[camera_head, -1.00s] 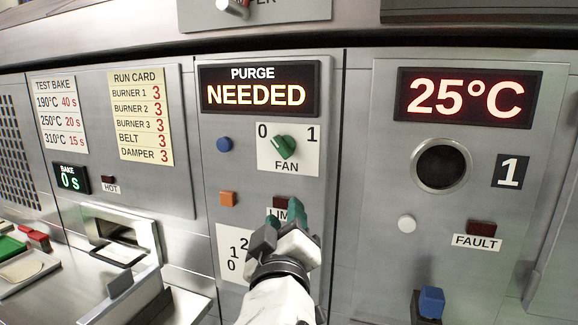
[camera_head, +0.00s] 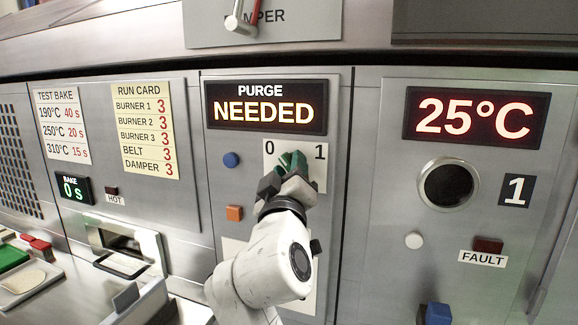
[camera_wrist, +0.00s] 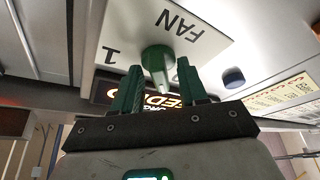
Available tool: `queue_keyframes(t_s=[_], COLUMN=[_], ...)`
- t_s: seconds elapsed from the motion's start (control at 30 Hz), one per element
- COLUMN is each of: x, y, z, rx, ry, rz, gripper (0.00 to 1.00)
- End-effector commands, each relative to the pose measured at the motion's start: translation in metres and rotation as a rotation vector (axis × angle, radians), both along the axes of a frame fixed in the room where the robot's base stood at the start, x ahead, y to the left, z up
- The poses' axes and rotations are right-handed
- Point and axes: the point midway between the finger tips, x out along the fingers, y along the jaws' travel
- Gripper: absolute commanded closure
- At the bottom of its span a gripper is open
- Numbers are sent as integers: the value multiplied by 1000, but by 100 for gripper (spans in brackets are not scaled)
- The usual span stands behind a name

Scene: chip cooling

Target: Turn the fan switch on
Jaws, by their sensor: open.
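The fan switch is a green knob (camera_wrist: 157,60) on a white plate (camera_wrist: 215,38) marked FAN, with 0 and 1. In the wrist view the knob sits between my two green fingers, with a gap on each side. Its narrow end points toward the bottom of that view, nearer the 0 side than the 1. My gripper (camera_wrist: 160,78) is open around the knob. In the head view my gripper (camera_head: 290,163) is in front of the FAN plate (camera_head: 318,178), hiding most of the knob and the FAN label.
Above is the lit PURGE NEEDED display (camera_head: 268,108). A damper lever (camera_head: 238,20) is above. A 25°C display (camera_head: 475,118) and round port (camera_head: 447,185) are to the right.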

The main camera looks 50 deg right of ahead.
Motion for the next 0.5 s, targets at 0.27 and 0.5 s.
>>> queue_keyframes(t_s=[0.27,0.5], x=[1,1], y=[-2,-2], z=[0,0], rx=[0,1], ry=[1,1], rz=[1,0], gripper=[57,78])
